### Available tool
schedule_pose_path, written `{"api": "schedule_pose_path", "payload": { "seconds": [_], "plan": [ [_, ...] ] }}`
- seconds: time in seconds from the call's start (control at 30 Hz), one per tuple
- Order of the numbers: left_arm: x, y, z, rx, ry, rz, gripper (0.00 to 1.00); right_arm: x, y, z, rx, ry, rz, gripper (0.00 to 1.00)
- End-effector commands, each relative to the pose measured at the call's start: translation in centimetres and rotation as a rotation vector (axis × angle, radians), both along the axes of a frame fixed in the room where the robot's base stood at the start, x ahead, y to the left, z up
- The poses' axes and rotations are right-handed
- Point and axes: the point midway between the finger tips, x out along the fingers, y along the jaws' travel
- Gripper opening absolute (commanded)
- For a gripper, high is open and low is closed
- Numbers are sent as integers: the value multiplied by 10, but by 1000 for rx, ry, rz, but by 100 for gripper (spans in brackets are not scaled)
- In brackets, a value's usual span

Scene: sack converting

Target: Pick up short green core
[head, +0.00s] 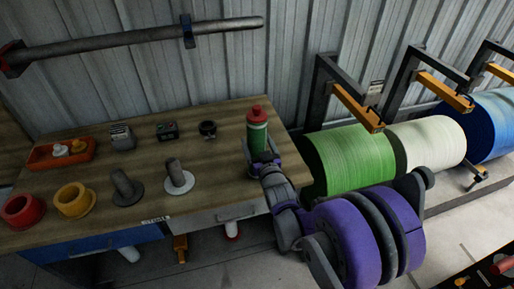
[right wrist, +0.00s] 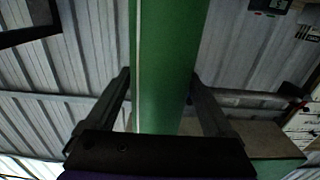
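A short green cylinder with a red top (head: 257,130), the only small green piece on the workbench, stands upright at the bench's right end. I take it as the short green core. My right gripper (head: 262,160) is at its lower part, with the arm coming from the lower right. In the right wrist view the green cylinder (right wrist: 165,50) runs between the two fingers of my right gripper (right wrist: 160,80), which lie against its sides. I cannot tell whether its base touches the bench. My left gripper is not in view.
The wooden workbench (head: 215,185) holds a red ring (head: 22,211), a yellow ring (head: 74,200), two grey flanged posts (head: 125,186), an orange tray (head: 60,154) and small devices. Large green (head: 350,160), cream and blue rolls stand to the right. A long bar (head: 130,42) hangs on the wall.

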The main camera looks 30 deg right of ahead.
Motion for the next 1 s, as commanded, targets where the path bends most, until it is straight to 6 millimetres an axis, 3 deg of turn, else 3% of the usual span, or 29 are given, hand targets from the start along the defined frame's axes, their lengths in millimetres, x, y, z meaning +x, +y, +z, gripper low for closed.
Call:
{"api": "schedule_pose_path", "payload": {
  "seconds": [0.07,0.47,0.77,1.0],
  "plan": [
    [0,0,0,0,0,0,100,0,0,0,0,0,0,71],
    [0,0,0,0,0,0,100,0,0,0,0,0,0,0],
    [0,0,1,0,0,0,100,0,0,3,0,-1,0,0],
    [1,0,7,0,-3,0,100,-1,0,31,0,-2,0,0]
  ]
}}
